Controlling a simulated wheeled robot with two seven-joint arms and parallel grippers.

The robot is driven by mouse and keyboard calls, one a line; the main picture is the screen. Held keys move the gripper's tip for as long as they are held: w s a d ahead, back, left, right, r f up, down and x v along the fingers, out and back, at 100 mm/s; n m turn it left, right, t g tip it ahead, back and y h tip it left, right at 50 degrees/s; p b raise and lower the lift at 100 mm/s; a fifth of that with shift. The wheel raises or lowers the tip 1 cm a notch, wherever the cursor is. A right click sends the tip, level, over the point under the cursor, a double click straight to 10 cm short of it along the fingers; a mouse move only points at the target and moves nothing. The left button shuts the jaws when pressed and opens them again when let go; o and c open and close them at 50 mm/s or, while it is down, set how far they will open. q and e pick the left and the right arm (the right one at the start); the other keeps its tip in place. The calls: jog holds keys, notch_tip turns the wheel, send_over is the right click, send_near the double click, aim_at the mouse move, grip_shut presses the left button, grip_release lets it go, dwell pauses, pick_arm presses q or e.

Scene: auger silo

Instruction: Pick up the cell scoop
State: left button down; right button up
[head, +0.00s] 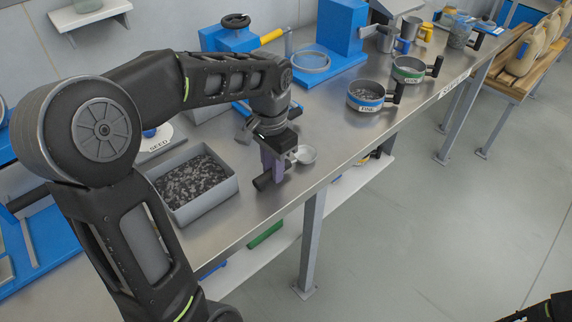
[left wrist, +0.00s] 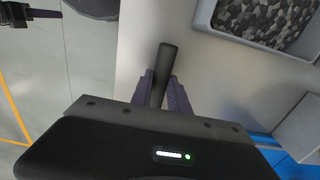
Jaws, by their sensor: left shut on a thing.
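The cell scoop has a black handle (head: 263,182) and a small silvery bowl (head: 306,154). My left gripper (head: 274,168) reaches down from above near the front edge of the steel bench, with its purple fingers shut on the scoop's handle. In the left wrist view the dark handle (left wrist: 165,62) stands between the two fingers, and the bowl is hidden. I cannot tell whether the scoop touches the bench top. Part of my right arm shows at the lower right of the head view; its fingers are not clear.
A grey bin of dark pellets (head: 195,185) stands left of the scoop. A blue-banded sieve (head: 366,96) and a green-banded sieve (head: 409,69) stand farther right. Blue machinery (head: 340,35) is at the back. The bench (head: 330,130) between scoop and sieves is clear.

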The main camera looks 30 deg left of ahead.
pick_arm(q)
jog(key=shift+r, duration=0.1)
notch_tip(320, 180, up, 10)
dwell(0.4)
dwell(0.6)
